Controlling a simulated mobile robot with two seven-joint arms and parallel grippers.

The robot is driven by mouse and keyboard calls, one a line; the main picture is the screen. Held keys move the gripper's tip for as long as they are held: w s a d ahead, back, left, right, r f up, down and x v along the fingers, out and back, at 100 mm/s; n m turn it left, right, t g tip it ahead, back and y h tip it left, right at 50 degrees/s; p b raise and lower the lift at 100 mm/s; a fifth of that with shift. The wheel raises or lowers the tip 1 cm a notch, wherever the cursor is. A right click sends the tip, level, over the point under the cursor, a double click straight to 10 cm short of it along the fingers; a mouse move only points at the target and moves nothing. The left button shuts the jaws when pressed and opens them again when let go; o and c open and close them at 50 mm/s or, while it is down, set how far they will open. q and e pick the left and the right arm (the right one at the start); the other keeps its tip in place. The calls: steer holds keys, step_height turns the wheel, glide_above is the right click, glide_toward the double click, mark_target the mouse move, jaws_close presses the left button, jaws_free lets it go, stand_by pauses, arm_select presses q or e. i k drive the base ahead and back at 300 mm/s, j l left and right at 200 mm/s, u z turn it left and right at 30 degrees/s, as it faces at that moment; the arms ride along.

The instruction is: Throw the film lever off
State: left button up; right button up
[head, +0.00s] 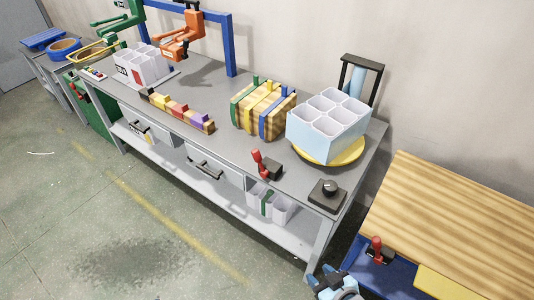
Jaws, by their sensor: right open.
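A red-handled lever (263,162) on a small dark base stands at the front edge of the grey workbench (215,88), left of the yellow turntable (329,156). Its handle sticks up and leans to the left. A second red-handled lever (378,249) stands on the blue surface at the lower right. I cannot tell from markings which is the film lever. A light blue roll (358,80) stands in a black frame behind the turntable. My right gripper (330,282) is at the bottom edge, partly cut off, open, below and left of the second lever, apart from both levers. My left gripper is not in view.
White-blue cells (327,125) stand on the turntable. A black knob box (327,195) sits at the bench's right corner. A strapped wooden bundle (263,111) and coloured blocks (177,110) stand further left. A wooden top (465,215) lies right. Floor in front is clear.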

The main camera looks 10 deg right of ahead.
mark_target(255, 152)
steer(key=j+z, duration=0.1)
steer(key=z, duration=0.35)
steer(key=i+j+z, duration=0.1)
steer(key=z, duration=0.4)
steer(key=j+z, duration=0.15)
steer(key=z, duration=0.3)
steer(key=j+z, duration=0.4)
steer(key=k+j+z, duration=0.2)
steer(key=j+z, duration=0.25)
steer(key=k+j+z, duration=0.15)
steer(key=j, duration=0.2)
steer(key=k+j+z, duration=0.15)
steer(key=j, duration=0.2)
steer(key=k+j+z, duration=0.15)
steer(key=j, duration=0.2)
steer(key=k+j, duration=0.65)
steer(key=j, duration=1.4)
steer(key=k+z, duration=0.05)
